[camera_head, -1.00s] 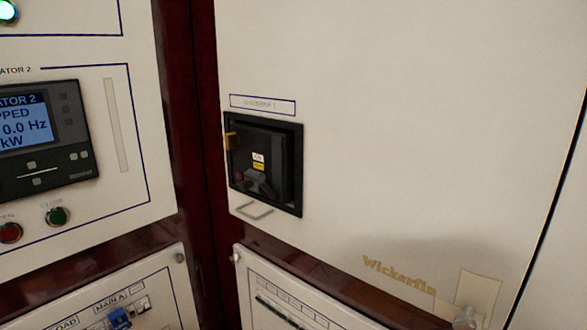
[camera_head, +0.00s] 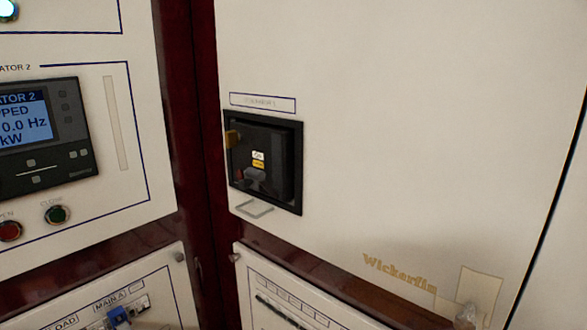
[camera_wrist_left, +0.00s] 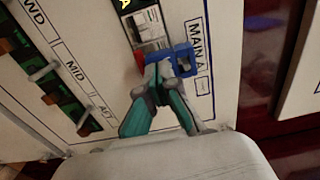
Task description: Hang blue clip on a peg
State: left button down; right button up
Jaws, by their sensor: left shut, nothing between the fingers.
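The blue clip (camera_wrist_left: 184,61) is on the breaker at the MAIN A label in the left wrist view. It also shows at the bottom edge of the head view (camera_head: 119,316). My left gripper (camera_wrist_left: 155,62) is shut and empty, with its fingertips close beside the clip's left side. I cannot tell whether they touch it. A red part (camera_wrist_left: 140,62) shows just left of the fingertips. My left gripper does not show in the head view, and my right gripper is in neither view. I cannot make out a peg for certain.
A black breaker unit (camera_head: 265,160) is set in the cream cabinet, with a thin wire loop (camera_head: 255,208) below it. A generator display panel (camera_head: 40,138) is at left. A blurred grey shape (camera_head: 467,315) is at lower right.

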pick_arm(q)
jog(key=shift+w+a, duration=0.3)
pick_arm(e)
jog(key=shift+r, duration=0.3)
pick_arm(q)
jog(key=v, duration=1.8)
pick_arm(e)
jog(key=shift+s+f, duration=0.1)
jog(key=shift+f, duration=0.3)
pick_arm(q)
jog(key=shift+a+f, duration=0.1)
